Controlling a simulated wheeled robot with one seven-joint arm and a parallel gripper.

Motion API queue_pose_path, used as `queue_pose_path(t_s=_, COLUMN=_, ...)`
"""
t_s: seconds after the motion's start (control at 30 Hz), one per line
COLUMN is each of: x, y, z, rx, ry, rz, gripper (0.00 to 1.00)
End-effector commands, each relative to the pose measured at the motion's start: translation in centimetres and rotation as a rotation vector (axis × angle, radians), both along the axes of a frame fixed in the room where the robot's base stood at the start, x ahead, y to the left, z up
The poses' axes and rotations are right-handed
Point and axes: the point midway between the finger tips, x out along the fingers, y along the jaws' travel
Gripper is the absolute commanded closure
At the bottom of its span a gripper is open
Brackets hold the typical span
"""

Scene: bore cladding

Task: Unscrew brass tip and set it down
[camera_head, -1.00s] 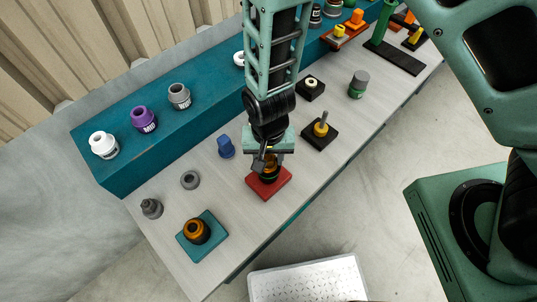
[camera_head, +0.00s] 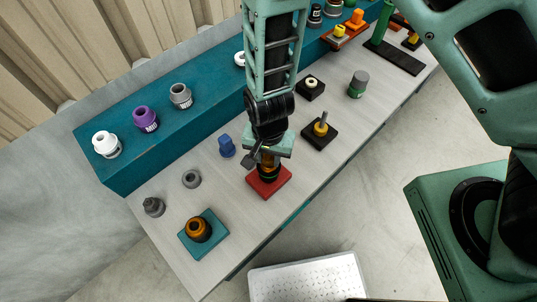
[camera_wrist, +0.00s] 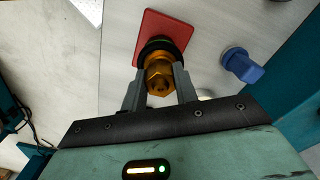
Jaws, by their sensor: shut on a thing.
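The brass tip (camera_wrist: 158,77) is a gold hex-sided piece with a small hole in its end, seen in the wrist view. It sits at the black-collared fitting on the red base plate (camera_head: 270,181). The plate also shows in the wrist view (camera_wrist: 167,27). My gripper (camera_wrist: 160,88) is shut on the brass tip, with one grey finger on each side. In the head view my gripper (camera_head: 268,160) is right above the red plate, and an amber-brown body shows under it. Whether the tip's thread is still engaged cannot be seen.
A blue knob piece (camera_head: 227,146) stands just left of my gripper. A black base with a yellow post (camera_head: 319,130) is to the right. A teal plate with an amber fitting (camera_head: 199,228) lies nearer the front. Bare bench top (camera_head: 222,186) lies between them.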

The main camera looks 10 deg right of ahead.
Motion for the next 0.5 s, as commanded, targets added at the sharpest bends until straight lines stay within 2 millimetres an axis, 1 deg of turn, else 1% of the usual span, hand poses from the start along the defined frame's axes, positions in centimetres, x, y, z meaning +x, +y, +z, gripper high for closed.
queue_pose_path(t_s=0.1, x=-0.07, y=-0.04, z=0.02, rx=0.000, ry=0.002, rz=0.106, gripper=0.84)
queue_pose_path(t_s=0.33, x=-0.08, y=-0.04, z=0.01, rx=0.000, ry=0.002, rz=0.119, gripper=0.84)
queue_pose_path(t_s=0.5, x=-0.09, y=-0.09, z=0.02, rx=0.000, ry=0.002, rz=0.259, gripper=0.84)
